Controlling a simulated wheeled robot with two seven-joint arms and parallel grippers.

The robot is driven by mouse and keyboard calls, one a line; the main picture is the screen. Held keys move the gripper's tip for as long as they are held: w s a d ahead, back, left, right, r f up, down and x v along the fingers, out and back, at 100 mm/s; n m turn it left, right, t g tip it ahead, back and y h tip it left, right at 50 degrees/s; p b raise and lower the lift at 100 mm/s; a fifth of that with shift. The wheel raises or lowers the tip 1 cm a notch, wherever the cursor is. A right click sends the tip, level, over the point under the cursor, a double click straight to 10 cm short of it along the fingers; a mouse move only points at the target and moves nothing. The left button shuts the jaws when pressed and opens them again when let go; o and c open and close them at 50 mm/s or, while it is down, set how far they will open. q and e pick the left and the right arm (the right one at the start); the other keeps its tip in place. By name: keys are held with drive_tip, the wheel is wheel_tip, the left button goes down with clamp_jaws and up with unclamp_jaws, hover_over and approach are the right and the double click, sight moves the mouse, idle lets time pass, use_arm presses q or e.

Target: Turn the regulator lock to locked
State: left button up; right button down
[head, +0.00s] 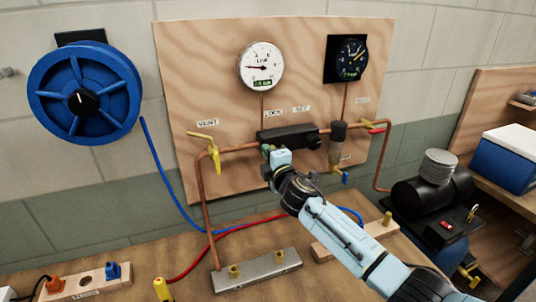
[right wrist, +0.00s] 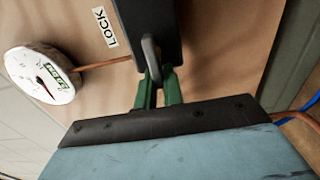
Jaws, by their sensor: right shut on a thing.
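The regulator (head: 288,136) is a black block on the copper pipe across the upright wooden board, below the "LOCK" label (head: 272,113). In the right wrist view the black block (right wrist: 148,15) comes in from the top, and a grey lever (right wrist: 150,52) sticks out of it. My right gripper (head: 267,151) is at the block's left front. Its green fingers (right wrist: 159,84) are shut on the grey lever. In the head view the gripper hides the lever, so its exact lock position is unclear. My left gripper is in neither view.
A white gauge (head: 260,66) and a dark gauge (head: 350,58) sit above the regulator. A yellow vent handle (head: 215,155) is to its left, a grey-capped filter (head: 338,140) to its right. A blue hose reel (head: 86,94) hangs left. A metal manifold (head: 256,270) lies on the bench below.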

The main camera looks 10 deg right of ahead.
drive_tip(key=c, duration=1.5)
unclamp_jaws()
drive_tip(key=shift+s, duration=0.1)
drive_tip(key=s+d, duration=0.1)
drive_tip(key=s, duration=0.7)
drive_tip(key=s+d, duration=0.1)
drive_tip(key=s, duration=0.4)
drive_tip(key=shift+d, duration=0.3)
